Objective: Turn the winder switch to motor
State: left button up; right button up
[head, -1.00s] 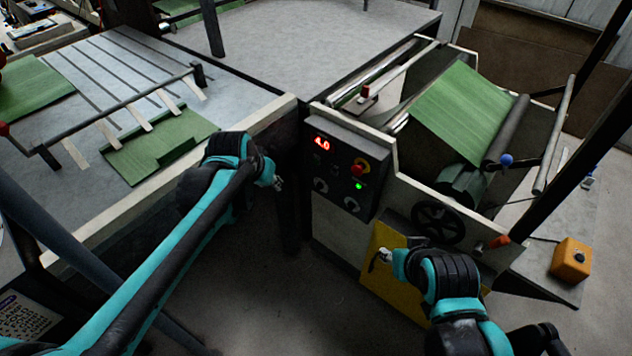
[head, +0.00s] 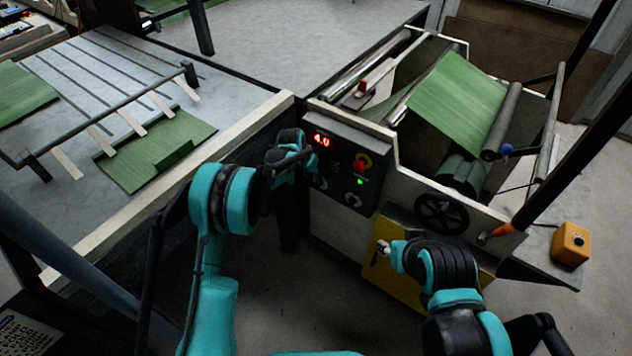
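The dark control panel (head: 340,170) is on the near left face of the winder machine. It has a red digital display (head: 321,140), a red button on yellow (head: 361,164) and a lit green lamp (head: 360,181). Two round pale-rimmed dials, a left one (head: 320,181) and a right one (head: 353,200), sit low on it. Labels are too small to read, so I cannot tell which control is the winder switch. My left gripper (head: 303,161) is at the panel's left edge, partly covering it; contact and finger opening are unclear. My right gripper (head: 382,247) is before the yellow panel, its fingers unclear.
A green sheet (head: 458,100) runs over the machine's rollers. A black handwheel (head: 441,213) and an orange-tipped lever (head: 500,230) are right of the panel. A yellow box (head: 571,244) stands farther right. The worktable (head: 240,130) with green sacks bounds the left side.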

aim_at(316, 183)
pick_arm(q)
jog(key=b+x, duration=0.2)
jog(key=x, duration=0.4)
jog(key=shift+a+r, duration=0.1)
jog(key=shift+s, duration=0.1)
grip_shut()
